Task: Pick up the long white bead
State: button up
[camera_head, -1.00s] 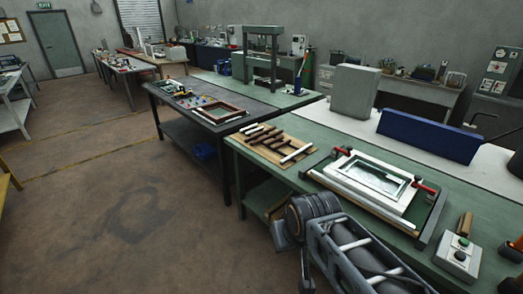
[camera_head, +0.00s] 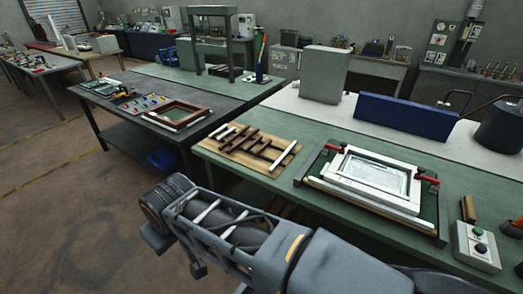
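A white bead (camera_head: 285,158) lies at the right end of a wooden board (camera_head: 232,158) on the green bench, beside several dark wood strips. A shorter white strip (camera_head: 223,132) lies at the board's left end. Another long pale strip (camera_head: 360,198) runs along the front of a white frame (camera_head: 375,171) in a dark fixture with red clamps. I cannot tell for sure which is the long white bead. My arm crosses the lower part of the view in front of the bench. My gripper's fingers do not show.
A grey box (camera_head: 321,75) and a blue panel (camera_head: 411,119) stand behind the frame. A control box with buttons (camera_head: 477,247) and a small wooden block (camera_head: 467,209) are at the right. A dark table (camera_head: 133,130) with a brown frame (camera_head: 180,113) stands left. Open floor lies front left.

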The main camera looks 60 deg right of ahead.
aim_at(273, 167)
jog(key=z, duration=0.3)
jog(key=i, duration=0.85)
jog(key=z, duration=1.15)
jog(key=i, duration=0.65)
jog(key=z, duration=0.6)
